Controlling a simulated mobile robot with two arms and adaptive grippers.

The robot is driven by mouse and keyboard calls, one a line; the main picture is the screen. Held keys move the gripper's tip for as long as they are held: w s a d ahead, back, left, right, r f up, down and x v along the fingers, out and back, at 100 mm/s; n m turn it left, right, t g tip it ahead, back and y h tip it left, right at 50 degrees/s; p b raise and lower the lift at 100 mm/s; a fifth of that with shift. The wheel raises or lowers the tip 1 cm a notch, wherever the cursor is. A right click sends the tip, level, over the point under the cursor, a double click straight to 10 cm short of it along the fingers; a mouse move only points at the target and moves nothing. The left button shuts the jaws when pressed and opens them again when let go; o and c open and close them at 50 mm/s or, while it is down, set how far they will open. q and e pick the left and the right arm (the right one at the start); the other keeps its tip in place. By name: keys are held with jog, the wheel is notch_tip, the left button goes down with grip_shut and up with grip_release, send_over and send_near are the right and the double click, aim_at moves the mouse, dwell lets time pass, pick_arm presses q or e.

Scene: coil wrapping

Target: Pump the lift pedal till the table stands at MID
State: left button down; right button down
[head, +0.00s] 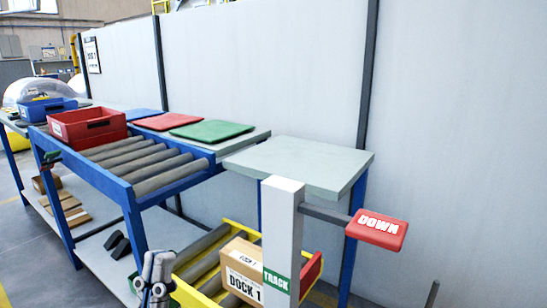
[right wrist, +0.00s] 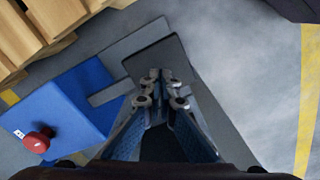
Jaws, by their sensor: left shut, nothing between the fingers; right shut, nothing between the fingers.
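The lift table shows low in the head view as a yellow-framed roller deck (head: 187,297) beside a pale post (head: 283,225). A red lever marked DOWN (head: 376,229) sticks out to the right of the post. In the right wrist view, a dark flat plate (right wrist: 172,58), which looks like the pedal, lies under and beyond my right gripper (right wrist: 160,78). That gripper is shut and empty; I cannot tell if it touches the plate. My left gripper (head: 157,264) is shut and empty, left of the yellow deck. No MID mark is readable.
A cardboard box marked DOCK 1 (head: 243,270) sits on the yellow deck. A blue roller bench (head: 135,190) and a grey-topped table (head: 300,163) stand behind.

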jog(key=shift+r+p, duration=0.55)
jog(key=shift+p, duration=0.05)
jog(key=shift+r+p, duration=0.25)
jog(key=shift+p, duration=0.05)
pick_arm(q)
jog(key=w+d+f+g+y, duration=0.1)
jog(key=w+f+g+y, duration=0.1)
jog(key=w+f+g, duration=0.4)
jog(key=shift+w+f, duration=1.2)
jog(key=shift+f, duration=0.15)
pick_arm(e)
jog(key=shift+r, duration=0.2)
pick_arm(q)
jog(key=shift+d, duration=0.1)
